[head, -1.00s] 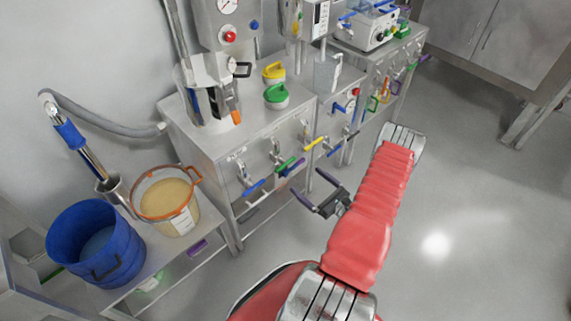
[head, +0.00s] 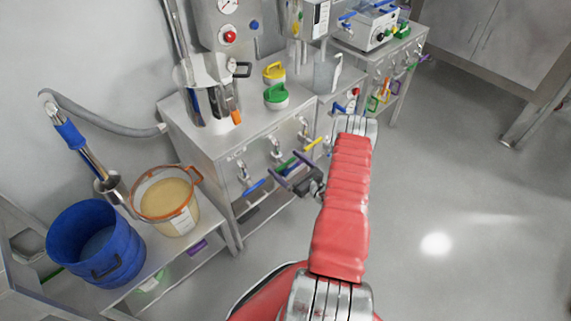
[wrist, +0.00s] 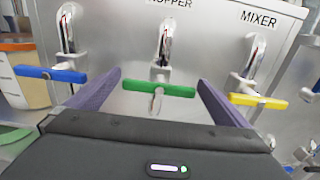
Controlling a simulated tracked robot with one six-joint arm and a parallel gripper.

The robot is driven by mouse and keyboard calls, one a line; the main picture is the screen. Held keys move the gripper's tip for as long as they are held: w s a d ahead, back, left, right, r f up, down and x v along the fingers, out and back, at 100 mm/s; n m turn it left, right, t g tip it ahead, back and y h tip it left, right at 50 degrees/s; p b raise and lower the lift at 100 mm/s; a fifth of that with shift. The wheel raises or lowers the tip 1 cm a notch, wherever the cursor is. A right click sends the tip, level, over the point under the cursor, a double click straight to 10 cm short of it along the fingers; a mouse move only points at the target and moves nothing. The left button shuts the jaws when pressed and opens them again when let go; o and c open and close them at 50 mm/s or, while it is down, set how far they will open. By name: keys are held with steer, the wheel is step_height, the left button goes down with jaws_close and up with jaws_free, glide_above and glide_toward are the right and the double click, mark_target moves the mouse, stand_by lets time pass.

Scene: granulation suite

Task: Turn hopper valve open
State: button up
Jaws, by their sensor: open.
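The hopper valve has a green bar handle (wrist: 158,88) below a chrome pipe, under a partly cropped label ending in "OPPER" in the wrist view. The bar lies crosswise, nearly level in that view. My gripper (wrist: 158,80) is open, with one dark purple finger near each end of the green bar. Nothing is held. I cannot tell whether the fingertips reach past the bar or stop short of it. In the head view, my gripper (head: 284,165) is at the steel cabinet front, partly covering the green handle.
A blue valve handle (wrist: 50,74) is close left of my gripper. A yellow one (wrist: 257,100) under "MIXER" is close right. A blue bucket (head: 97,243) and an orange-rimmed tub (head: 166,197) stand on a low bench to the left. Floor (head: 460,200) to the right is clear.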

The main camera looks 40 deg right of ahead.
steer(key=shift+w, duration=0.4)
steer(key=c, duration=0.9)
